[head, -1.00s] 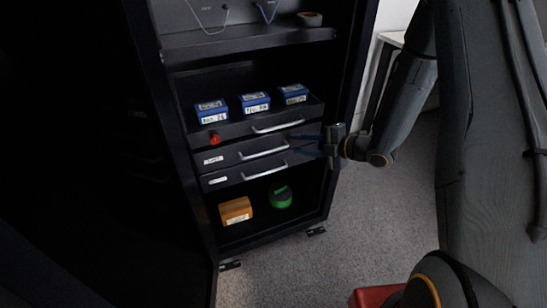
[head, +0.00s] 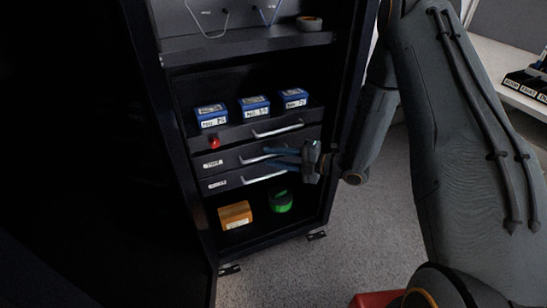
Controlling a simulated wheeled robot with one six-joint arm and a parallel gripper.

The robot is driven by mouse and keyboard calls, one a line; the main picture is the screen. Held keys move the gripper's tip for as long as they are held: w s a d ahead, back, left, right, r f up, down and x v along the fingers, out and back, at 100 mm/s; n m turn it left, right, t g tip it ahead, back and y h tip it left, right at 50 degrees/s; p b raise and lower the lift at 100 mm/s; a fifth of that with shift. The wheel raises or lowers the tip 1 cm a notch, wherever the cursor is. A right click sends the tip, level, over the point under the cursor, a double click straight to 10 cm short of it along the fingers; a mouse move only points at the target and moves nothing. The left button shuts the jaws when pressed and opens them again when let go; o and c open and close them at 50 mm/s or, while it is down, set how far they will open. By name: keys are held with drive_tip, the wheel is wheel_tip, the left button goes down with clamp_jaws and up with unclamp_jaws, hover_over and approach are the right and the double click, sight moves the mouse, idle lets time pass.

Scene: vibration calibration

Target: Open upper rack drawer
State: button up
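The rack has three dark drawer fronts stacked one above another. The top one (head: 235,137) has a silver bar handle (head: 278,131), and blue boxes stand behind its front edge. The middle drawer (head: 232,158) has a label at left and a silver handle (head: 256,159), whose right part is hidden by my fingers. The lower drawer (head: 228,183) has a similar handle (head: 263,177). The three fronts look about level with each other. My gripper (head: 277,158) points left, its blue fingers apart, at the right end of the middle handle. I cannot tell whether it touches the handle.
Blue boxes (head: 212,116) stand in a row above the top front, with a red knob (head: 214,142) below the left one. An orange box (head: 235,215) and a green roll (head: 281,201) sit on the bottom shelf. The cabinet's right post (head: 346,110) stands close to my arm.

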drive_tip(key=shift+a, duration=0.1)
clamp_jaws()
idle(1.4)
